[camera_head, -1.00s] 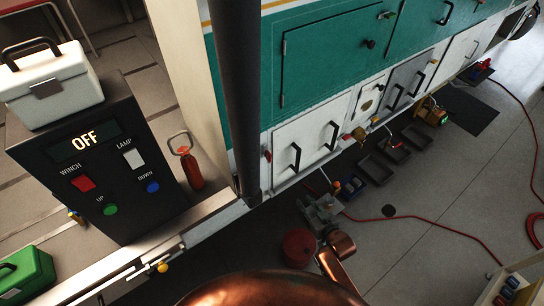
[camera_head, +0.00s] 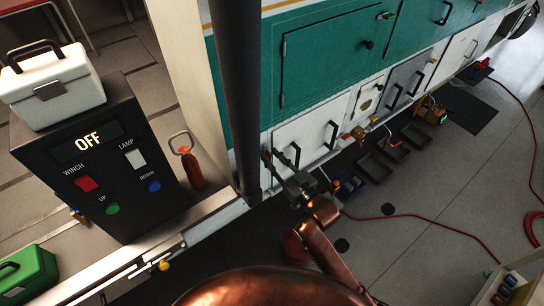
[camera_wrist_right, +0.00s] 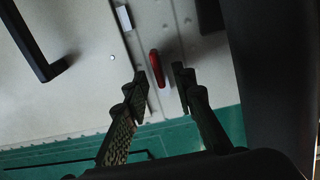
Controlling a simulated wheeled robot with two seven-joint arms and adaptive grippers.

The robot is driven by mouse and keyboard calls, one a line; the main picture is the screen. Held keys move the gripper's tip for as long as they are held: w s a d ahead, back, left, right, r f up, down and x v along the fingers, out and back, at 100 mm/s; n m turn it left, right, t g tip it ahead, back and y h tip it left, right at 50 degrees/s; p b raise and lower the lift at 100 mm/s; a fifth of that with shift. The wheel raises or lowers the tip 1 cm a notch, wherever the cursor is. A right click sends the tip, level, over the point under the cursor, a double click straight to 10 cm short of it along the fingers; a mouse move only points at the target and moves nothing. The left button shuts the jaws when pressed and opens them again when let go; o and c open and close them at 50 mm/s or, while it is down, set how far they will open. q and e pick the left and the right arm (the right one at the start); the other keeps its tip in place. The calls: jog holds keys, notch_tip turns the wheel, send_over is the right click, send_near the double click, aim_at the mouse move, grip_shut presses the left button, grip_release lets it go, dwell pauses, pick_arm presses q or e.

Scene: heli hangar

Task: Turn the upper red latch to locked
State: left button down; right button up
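The red latch (camera_wrist_right: 156,68) is a small elongated handle on a pale panel in the right wrist view. It lies roughly lengthwise with my fingers, slightly tilted, beside a panel seam. My right gripper (camera_wrist_right: 162,84) is open, one finger on each side of the latch's near end, with gaps visible on both sides. I cannot tell whether the fingertips reach its depth. In the head view my right gripper (camera_head: 273,162) is at the left edge of the white cabinet door and covers the latch there. My left gripper is not in view.
A dark vertical post (camera_head: 240,90) stands just left of my right gripper. Black door handles (camera_head: 332,135) project from the white door. A black control box (camera_head: 95,165) reading OFF and a red bottle-like item (camera_head: 190,165) stand at left. Black trays (camera_head: 375,167) lie on the floor.

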jog(key=shift+w+a, duration=0.2)
jog(key=shift+w, duration=0.05)
jog(key=shift+c, duration=0.5)
grip_shut()
